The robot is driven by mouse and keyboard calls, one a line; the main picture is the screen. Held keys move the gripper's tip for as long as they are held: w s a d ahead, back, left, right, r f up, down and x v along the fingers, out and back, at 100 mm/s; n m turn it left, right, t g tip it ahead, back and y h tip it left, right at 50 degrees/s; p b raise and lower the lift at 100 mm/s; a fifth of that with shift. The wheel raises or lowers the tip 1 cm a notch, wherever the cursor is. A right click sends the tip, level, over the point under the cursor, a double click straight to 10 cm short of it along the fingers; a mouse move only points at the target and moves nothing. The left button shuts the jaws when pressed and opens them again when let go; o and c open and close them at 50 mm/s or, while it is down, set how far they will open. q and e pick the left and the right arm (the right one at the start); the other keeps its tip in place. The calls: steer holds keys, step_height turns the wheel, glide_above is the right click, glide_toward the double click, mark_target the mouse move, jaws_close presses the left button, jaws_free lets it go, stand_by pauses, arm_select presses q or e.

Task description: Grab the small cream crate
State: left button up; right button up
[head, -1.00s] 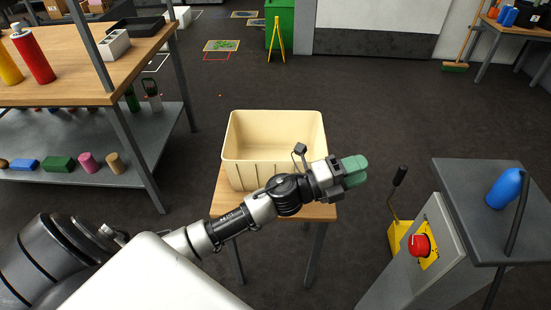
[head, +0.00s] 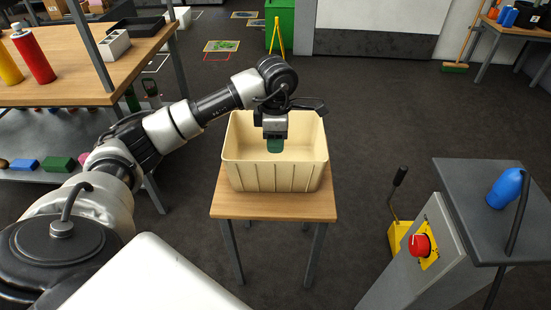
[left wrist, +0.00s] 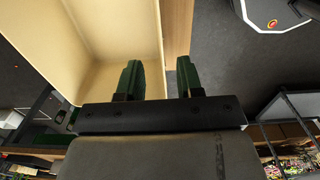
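The small cream crate (head: 275,177) stands upright on a small wooden table (head: 273,207) in the head view, and its open inside looks empty. My left gripper (head: 275,146) points down over the crate, with its green fingertips seen against the crate's inside. In the left wrist view the left gripper (left wrist: 159,72) has its two green fingers apart with nothing held. One finger shows over the inside of the crate (left wrist: 115,30), the other beyond its wall, over the table edge and floor. Contact with the wall cannot be told. My right gripper is not in view.
A wooden workbench (head: 90,65) with bottles stands at the left. A grey stand (head: 490,220) with a red button (head: 420,245) and a blue bottle (head: 505,188) is at the right. A yellow object (head: 398,236) stands beside it. The floor behind the crate is clear.

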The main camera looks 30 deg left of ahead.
mark_target(275, 163)
arm_select(q)
step_height(275, 163, down, 8)
steer(key=shift+a+f, duration=0.1)
steer(key=shift+f, duration=0.05)
stand_by(0.3)
steer(key=shift+s, duration=0.1)
jaws_close()
stand_by(1.3)
